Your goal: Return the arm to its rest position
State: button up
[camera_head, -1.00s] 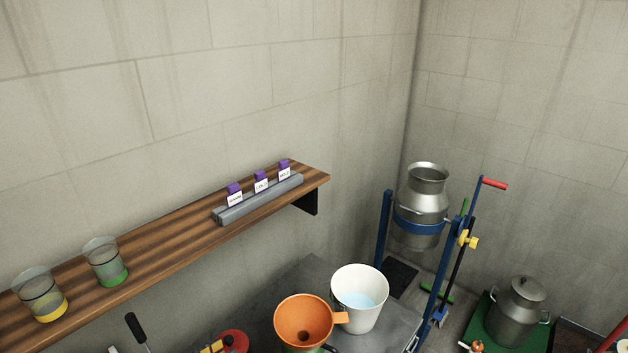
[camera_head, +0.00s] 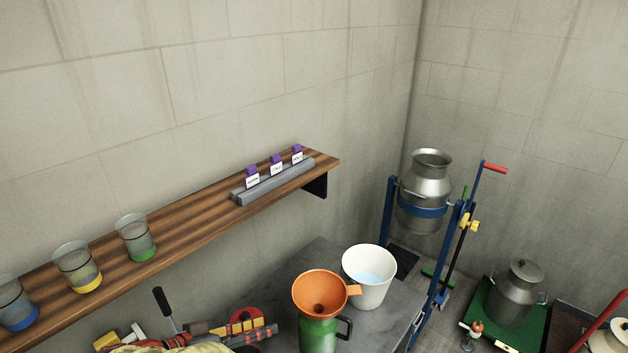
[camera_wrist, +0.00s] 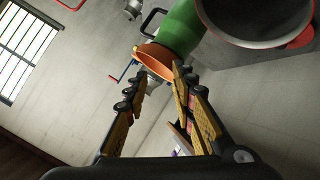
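My gripper (camera_wrist: 160,85) shows in the wrist view with its two yellow-and-black fingers spread apart and nothing between them. In the head view its fingers seem to show at the bottom, left of the green jug (camera_head: 318,335), though they are partly cut off and cluttered. The orange funnel (camera_head: 320,293) sits on top of the green jug on the grey bench. In the wrist view, the orange funnel (camera_wrist: 155,60) and green jug (camera_wrist: 182,28) appear tilted beyond the fingertips, apart from them.
A white bucket (camera_head: 368,290) with pale blue liquid stands beside the funnel. A metal can (camera_head: 425,190) hangs in a blue stand. Another can (camera_head: 515,293) stands on green at right.

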jog(key=d+r+g+y, duration=0.2)
jog(key=d+r+g, duration=0.15)
jog(key=d, duration=0.95)
jog(key=s+d+r+n+y, duration=0.1)
jog(key=s+d+r+y, duration=0.1)
jog(key=s+d, duration=0.4)
jog(key=s+d+r+y, duration=0.2)
jog(key=s+d+y, duration=0.3)
jog(key=d, duration=0.6)
jog(key=shift+s+d+n+t, duration=0.25)
jog(key=shift+s+n+t, duration=0.15)
jog(key=shift+s+t, duration=0.05)
